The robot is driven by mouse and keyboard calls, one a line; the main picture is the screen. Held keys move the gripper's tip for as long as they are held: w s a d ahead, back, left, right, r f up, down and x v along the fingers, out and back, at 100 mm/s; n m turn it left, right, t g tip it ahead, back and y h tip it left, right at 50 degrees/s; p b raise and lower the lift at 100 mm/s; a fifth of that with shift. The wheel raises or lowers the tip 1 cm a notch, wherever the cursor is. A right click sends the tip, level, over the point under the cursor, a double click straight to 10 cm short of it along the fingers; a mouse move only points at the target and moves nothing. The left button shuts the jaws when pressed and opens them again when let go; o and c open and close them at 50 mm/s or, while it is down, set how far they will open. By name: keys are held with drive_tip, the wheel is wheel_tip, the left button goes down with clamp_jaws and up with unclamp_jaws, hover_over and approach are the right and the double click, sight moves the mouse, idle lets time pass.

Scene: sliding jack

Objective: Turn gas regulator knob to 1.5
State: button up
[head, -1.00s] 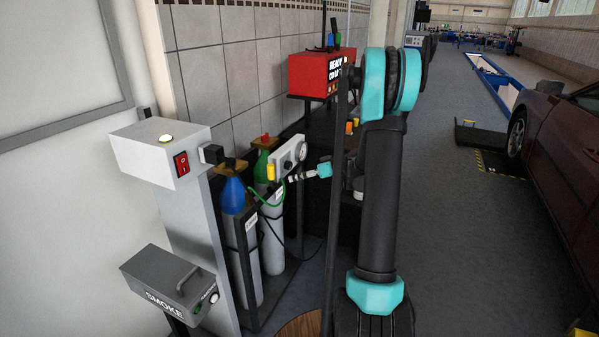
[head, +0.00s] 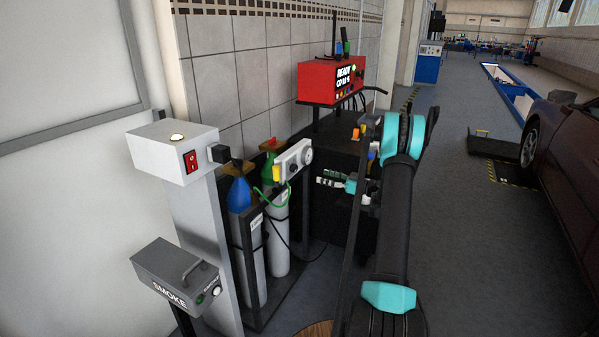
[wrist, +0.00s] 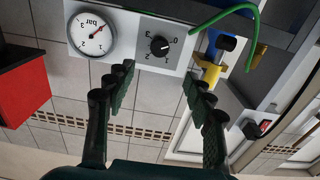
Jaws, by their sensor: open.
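The gas regulator is a white box (head: 291,164) with a round gauge beside the gas cylinders. In the wrist view its black knob (wrist: 159,45) sits on a grey numbered dial plate (wrist: 158,34). A pale mark on the knob seems to point right; its exact value is too small to tell. The gauge (wrist: 92,34), marked "bar", has a red needle pointing up and right. My gripper (wrist: 158,80) is open and empty, its fingers either side of the knob's line but apart from it. In the head view my gripper (head: 329,180) is right of the regulator.
A green hose (wrist: 222,14) and a yellow fitting (wrist: 211,69) are close to my right finger in the wrist view. A blue-topped cylinder (head: 239,195) stands in a rack. A red analyser (head: 331,82) stands behind, and a grey smoke box (head: 176,272) at front left.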

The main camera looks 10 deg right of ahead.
sight(296, 169)
drive_tip(key=x, duration=1.3)
drive_tip(key=shift+w+a, duration=0.1)
drive_tip(key=shift+w, duration=0.05)
drive_tip(key=shift+c, duration=0.6)
drive_tip(key=c, duration=1)
drive_tip(key=shift+c, duration=0.2)
